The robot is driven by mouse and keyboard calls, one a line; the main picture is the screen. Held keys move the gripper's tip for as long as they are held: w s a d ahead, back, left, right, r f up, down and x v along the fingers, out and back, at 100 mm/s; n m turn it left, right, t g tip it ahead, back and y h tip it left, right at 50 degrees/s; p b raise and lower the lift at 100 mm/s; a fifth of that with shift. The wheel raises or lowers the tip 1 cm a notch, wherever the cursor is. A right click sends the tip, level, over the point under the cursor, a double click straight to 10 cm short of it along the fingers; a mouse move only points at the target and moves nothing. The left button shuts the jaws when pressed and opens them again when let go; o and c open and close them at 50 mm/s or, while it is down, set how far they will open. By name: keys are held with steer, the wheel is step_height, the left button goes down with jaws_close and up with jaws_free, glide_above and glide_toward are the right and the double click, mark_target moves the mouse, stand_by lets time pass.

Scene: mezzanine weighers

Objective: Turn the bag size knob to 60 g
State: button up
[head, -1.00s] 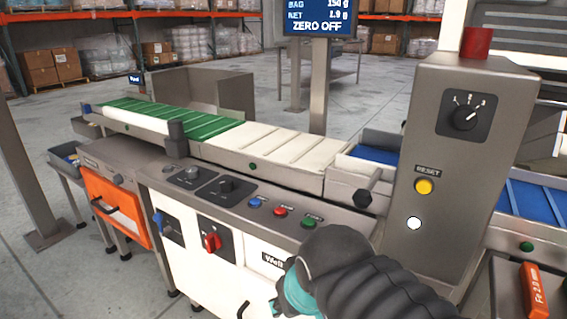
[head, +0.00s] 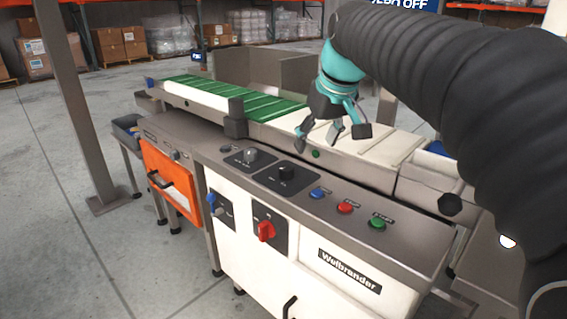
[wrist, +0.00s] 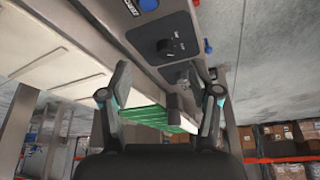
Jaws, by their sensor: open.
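Two dark dial plates with knobs sit on top of the grey control cabinet. One bears a black knob (head: 287,173), and the other, farther left, bears a greyish knob (head: 250,155). Their labels are too small to read in the head view, so I cannot tell which is the bag size knob. In the wrist view a black knob (wrist: 166,46) shows on its plate with small white marks. My gripper (head: 333,138) is open and empty, above and to the right of the knobs, apart from them. In the wrist view the fingers (wrist: 158,77) are spread.
Blue (head: 317,193), red (head: 345,207) and green (head: 377,223) buttons line the cabinet top. A red switch (head: 265,231) is on its front. The conveyor (head: 270,103) runs behind. A display (head: 408,5) is mostly cut off at the top. An orange drawer (head: 166,180) stands left.

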steer(key=n, duration=0.1)
glide_toward(287, 168)
steer(key=b+x, duration=0.2)
steer(key=x, duration=0.7)
steer(key=shift+w, duration=0.1)
steer(key=shift+c, duration=0.2)
steer(key=c, duration=1.1)
